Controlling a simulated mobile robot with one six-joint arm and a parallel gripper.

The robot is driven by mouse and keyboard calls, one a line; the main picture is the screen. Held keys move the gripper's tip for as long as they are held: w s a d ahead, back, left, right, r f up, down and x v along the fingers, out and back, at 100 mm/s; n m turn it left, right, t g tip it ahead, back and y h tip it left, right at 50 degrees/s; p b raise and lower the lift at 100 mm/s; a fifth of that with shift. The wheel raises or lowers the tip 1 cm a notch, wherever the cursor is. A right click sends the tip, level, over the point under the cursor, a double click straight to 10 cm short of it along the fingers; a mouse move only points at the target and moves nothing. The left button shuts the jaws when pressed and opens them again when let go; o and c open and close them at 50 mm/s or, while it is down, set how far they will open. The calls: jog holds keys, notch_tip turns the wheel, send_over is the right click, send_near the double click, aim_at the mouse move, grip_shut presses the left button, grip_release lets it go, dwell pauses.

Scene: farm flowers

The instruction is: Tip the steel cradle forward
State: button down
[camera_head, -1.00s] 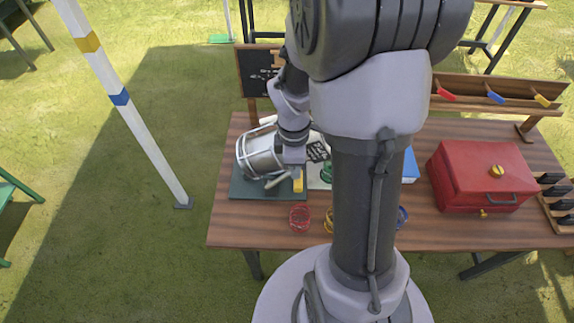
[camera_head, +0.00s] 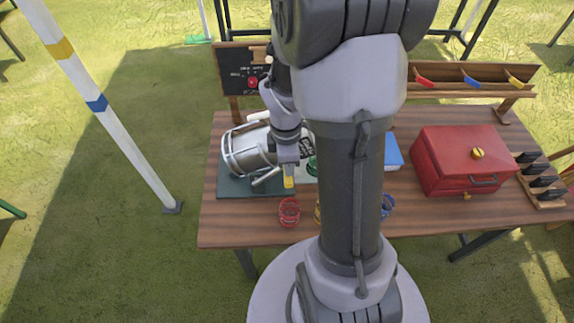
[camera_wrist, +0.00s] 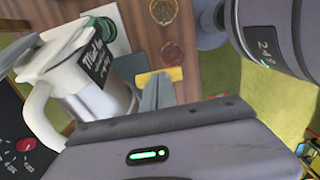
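The steel cradle (camera_head: 228,158) stands on a dark green mat at the left of the table. Its ring goes around a shiny metal can (camera_head: 250,146), which lies tilted with one end to the left. A pale can with a black label fills the left of the wrist view (camera_wrist: 85,75); its lower part is hidden. My gripper (camera_head: 288,172) points down at the right of the cradle. Its fingers look close together on a yellow grip (camera_wrist: 173,74), which also shows in the head view (camera_head: 289,183). How the grip joins the cradle is hidden.
Red rings (camera_head: 289,212) and blue rings (camera_head: 387,206) lie near the front edge. A red box (camera_head: 465,160) stands at the right. A chalkboard (camera_head: 238,70) is behind the cradle. A striped post (camera_head: 115,120) stands left of the table.

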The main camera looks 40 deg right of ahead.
jog(key=shift+s+f, duration=0.4)
jog(key=d+r+p, duration=0.1)
jog(key=r+p, duration=0.2)
jog(key=r, duration=0.2)
jog(key=s+d+r+p, duration=0.1)
jog(key=d+r+p, duration=0.1)
jog(key=r, duration=0.4)
jog(key=shift+s+d+r+p, duration=0.25)
jog(key=shift+s+r+p, duration=0.05)
jog(key=shift+p, duration=0.1)
jog(key=shift+a, duration=0.1)
